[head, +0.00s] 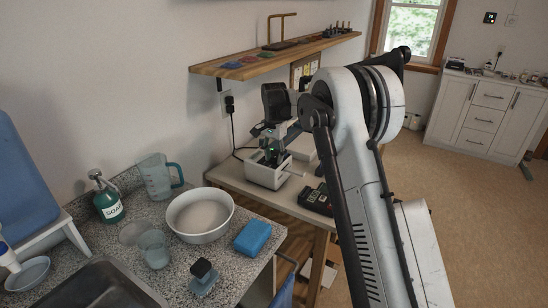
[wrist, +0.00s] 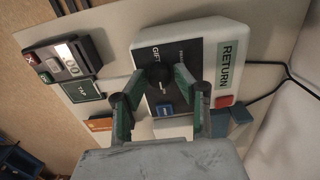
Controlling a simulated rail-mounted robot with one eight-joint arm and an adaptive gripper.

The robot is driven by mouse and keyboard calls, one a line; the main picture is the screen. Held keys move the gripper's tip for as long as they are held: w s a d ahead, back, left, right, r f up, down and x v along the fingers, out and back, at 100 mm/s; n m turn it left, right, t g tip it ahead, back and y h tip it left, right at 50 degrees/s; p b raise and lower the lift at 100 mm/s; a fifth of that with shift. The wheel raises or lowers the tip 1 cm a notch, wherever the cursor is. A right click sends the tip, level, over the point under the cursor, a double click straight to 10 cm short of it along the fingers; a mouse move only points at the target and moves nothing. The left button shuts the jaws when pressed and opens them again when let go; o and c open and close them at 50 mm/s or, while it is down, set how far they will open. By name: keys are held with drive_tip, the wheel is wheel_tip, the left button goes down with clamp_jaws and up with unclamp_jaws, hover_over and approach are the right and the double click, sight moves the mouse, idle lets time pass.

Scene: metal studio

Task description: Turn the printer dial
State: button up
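The printer is a light-grey box; its top panel (wrist: 205,62) fills the middle of the wrist view, with GIFT and RETURN labels. The dial is hidden there.
A card terminal (wrist: 66,57) with a TAP label (wrist: 83,89) lies beside the printer. A wooden shelf (head: 270,62) hangs on the wall above. A bowl (head: 200,226) stands on the left counter.

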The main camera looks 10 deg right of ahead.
sight(274, 158)
drive_tip(key=shift+o, duration=0.7)
wheel_tip(274, 158, up, 12)
idle(0.4)
drive_tip(key=s+r+n+t, duration=0.2)
drive_tip(key=s+r, duration=0.4)
drive_tip(key=s, duration=0.6)
drive_tip(key=s+r+n+t, duration=0.25)
drive_tip(key=s+r, duration=0.25)
drive_tip(key=s, duration=0.7)
drive_tip(key=s+f+n+t, duration=0.1)
drive_tip(key=s+f, duration=0.4)
drive_tip(key=s, duration=0.7)
drive_tip(key=s+f+n+t, duration=0.1)
drive_tip(key=s+f+n, duration=0.2)
drive_tip(key=s, duration=0.9)
wheel_tip(274, 158, down, 3)
drive_tip(key=shift+s+r+t, duration=0.1)
drive_tip(key=shift+s+t, duration=0.25)
drive_tip(key=shift+s, duration=0.05)
